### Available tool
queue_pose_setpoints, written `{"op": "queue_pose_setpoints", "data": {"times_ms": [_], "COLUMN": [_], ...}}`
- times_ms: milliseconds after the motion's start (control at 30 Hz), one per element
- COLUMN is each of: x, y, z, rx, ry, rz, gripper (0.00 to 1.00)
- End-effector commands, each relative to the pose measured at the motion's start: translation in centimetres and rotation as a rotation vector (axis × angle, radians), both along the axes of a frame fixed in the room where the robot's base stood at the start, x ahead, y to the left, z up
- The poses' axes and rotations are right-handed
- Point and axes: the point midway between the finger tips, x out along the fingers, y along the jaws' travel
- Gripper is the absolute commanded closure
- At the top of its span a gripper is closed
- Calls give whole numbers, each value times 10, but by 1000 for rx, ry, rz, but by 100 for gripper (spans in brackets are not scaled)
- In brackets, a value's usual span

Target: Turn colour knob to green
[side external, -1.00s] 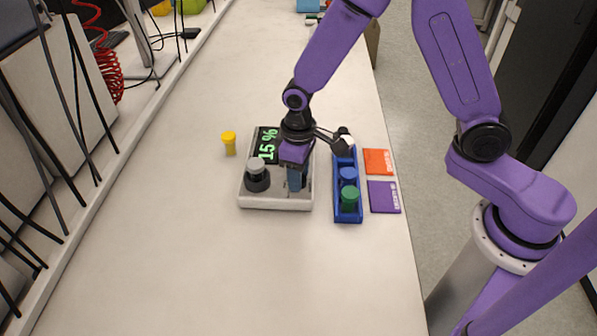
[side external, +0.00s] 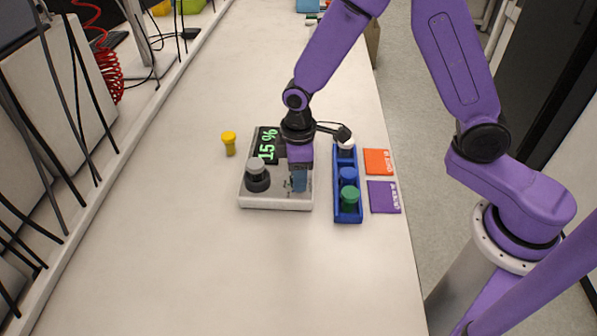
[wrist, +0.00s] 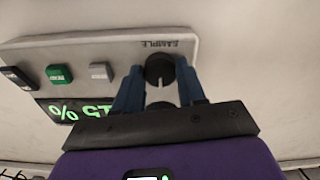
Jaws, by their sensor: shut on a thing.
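The grey-white device (side external: 250,202) stands on the bench with a display (side external: 267,145) reading 15 % in green. My gripper (side external: 299,184) points down over its near right part. In the wrist view, my gripper's blue fingers (wrist: 160,76) are shut on a round black part (wrist: 160,66) beside the SAMPLE lettering (wrist: 170,43). A grey-topped black round part (side external: 257,176) stands to the left of my gripper, apart from it. I cannot tell which round part is the colour knob. No green setting mark is readable.
A blue rack (side external: 335,202) with white, blue and green round-topped pieces stands close on the right. Orange (side external: 377,161) and purple (side external: 384,196) cards lie beyond it. A yellow vial (side external: 229,143) stands left of the device. The near bench is clear.

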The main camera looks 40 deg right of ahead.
Motion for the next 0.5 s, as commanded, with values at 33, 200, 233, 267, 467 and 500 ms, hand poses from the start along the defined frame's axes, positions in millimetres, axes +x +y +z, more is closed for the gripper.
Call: {"op": "queue_pose_setpoints", "data": {"times_ms": [33,200,233,267,467,500], "x": [1,1,1,1,1,1], "y": [1,1,1,1,1,0], "z": [1,1,1,1,1,1], "rx": [3,2,2,2,2,1], "ry": [-3,-4,-4,-4,-3,-2], "rz": [0,-1,-1,-1,-1,-1], "gripper": [91,91,91,50,34,34]}}
